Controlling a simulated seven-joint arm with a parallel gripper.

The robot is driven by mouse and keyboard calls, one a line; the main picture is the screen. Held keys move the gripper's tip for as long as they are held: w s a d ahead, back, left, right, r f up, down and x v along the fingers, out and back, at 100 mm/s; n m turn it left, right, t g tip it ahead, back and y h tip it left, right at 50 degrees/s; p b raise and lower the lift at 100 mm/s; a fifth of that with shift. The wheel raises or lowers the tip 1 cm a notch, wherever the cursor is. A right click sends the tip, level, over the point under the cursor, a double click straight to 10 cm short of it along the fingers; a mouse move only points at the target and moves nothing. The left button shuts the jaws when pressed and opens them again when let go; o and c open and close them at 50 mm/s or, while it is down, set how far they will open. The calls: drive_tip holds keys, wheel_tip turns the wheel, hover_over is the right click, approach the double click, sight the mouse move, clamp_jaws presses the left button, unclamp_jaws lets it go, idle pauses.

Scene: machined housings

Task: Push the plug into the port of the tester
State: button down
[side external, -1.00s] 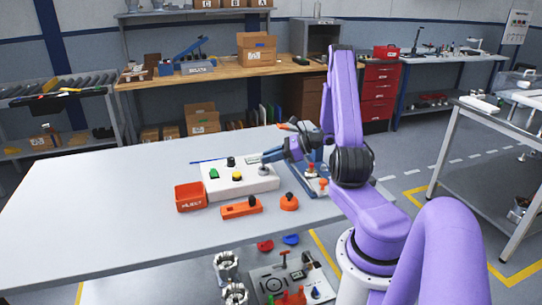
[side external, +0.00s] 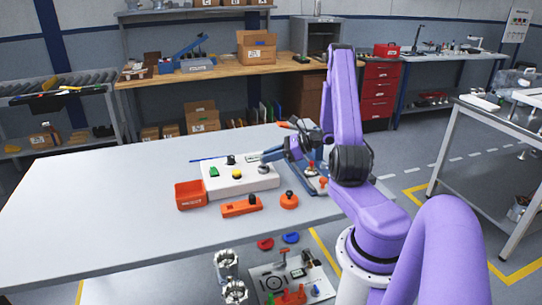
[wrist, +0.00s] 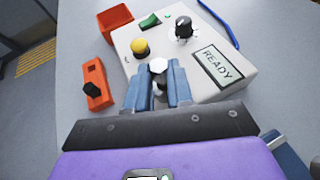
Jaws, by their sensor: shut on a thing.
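The tester (side external: 222,186) is a white box on the table, with a green switch, a yellow button, a black knob and a display. In the wrist view the tester (wrist: 203,88) display reads READY. My gripper (side external: 264,160) is at the right end of the tester. In the wrist view my gripper (wrist: 158,82) has its blue fingers shut on the plug (wrist: 158,66), whose pale top shows between them. The plug (side external: 263,170) shows as a small grey shape at the tester's top. The port is hidden under the plug and fingers, and I cannot tell how deep the plug sits.
A red-orange bin (side external: 190,196) stands left of the tester. An orange block with a black knob (side external: 240,207) and a round orange piece (side external: 289,201) lie in front. A blue cable or rod (wrist: 217,22) lies behind the tester. The table's left side is clear.

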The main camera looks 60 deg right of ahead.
drive_tip(key=shift+f, duration=0.95)
idle(1.7)
drive_tip(key=shift+c, duration=2.2)
unclamp_jaws()
wheel_tip(320, 180, up, 8)
